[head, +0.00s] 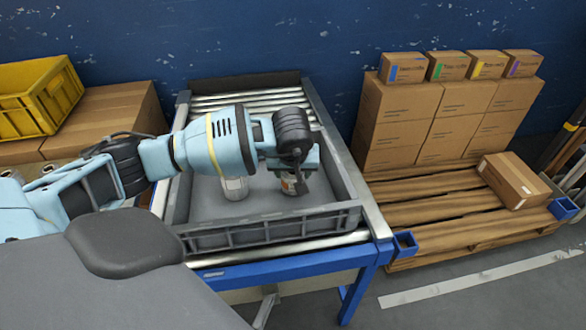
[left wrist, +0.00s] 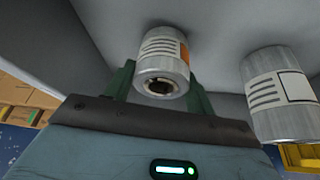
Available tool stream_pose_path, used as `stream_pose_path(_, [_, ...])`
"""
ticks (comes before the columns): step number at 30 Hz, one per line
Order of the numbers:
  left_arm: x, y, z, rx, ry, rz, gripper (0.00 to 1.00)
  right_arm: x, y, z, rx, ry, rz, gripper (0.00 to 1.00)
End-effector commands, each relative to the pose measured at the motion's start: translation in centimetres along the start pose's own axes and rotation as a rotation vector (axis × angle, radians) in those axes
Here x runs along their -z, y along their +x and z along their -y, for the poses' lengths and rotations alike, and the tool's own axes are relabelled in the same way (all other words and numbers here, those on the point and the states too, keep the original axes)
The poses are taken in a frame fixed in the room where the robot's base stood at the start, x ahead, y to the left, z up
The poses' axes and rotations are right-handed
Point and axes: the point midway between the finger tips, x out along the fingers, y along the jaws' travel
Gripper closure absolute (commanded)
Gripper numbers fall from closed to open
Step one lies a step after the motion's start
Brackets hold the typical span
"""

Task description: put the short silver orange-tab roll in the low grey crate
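The short silver roll with the orange tab (head: 289,184) is inside the low grey crate (head: 265,233), right of its middle. My left gripper (head: 299,170) is over it, pointing down. In the left wrist view the roll (left wrist: 163,72) sits between the two green fingers (left wrist: 161,85), its holed end towards me and its orange patch on the right. The fingers lie close on both sides; I cannot tell whether they press on it. The contact between roll and crate floor is unclear. My right gripper is not in view.
A second, larger silver roll (head: 235,187) stands in the crate to the left; it also shows in the left wrist view (left wrist: 281,97). The crate rests on a roller conveyor (head: 250,99) with a blue frame. A pallet (head: 440,222) with cartons stands right, a yellow crate (head: 38,97) left.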

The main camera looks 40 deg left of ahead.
Motion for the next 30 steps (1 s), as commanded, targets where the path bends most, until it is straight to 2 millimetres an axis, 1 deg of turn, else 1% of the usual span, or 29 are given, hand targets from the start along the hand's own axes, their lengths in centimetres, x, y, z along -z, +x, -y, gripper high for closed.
stream_pose_path(1, [0.0,0.0,0.0,0.0,0.0,0.0,0.38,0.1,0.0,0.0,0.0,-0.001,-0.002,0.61])
stream_pose_path(3, [0.0,0.0,0.0,0.0,0.0,0.0,0.29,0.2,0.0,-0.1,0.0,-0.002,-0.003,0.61])
stream_pose_path(4, [0.0,0.0,0.0,0.0,0.0,0.0,0.28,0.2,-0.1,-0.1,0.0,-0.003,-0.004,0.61])
stream_pose_path(12, [0.1,-0.1,0.0,0.0,0.0,0.0,0.28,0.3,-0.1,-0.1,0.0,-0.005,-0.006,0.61])
stream_pose_path(16, [0.4,-1.1,0.0,-0.001,0.0,-0.001,0.28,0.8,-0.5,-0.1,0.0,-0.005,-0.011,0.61])
stream_pose_path(20, [0.6,-3.0,-0.1,-0.003,0.001,-0.003,0.28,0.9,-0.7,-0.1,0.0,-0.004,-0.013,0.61])
stream_pose_path(24, [0.6,-6.0,-0.1,-0.004,0.002,-0.004,0.28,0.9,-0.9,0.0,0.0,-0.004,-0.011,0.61])
stream_pose_path(30, [0.6,-9.9,-0.1,-0.003,0.0,-0.003,0.28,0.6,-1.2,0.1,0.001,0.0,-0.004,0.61])
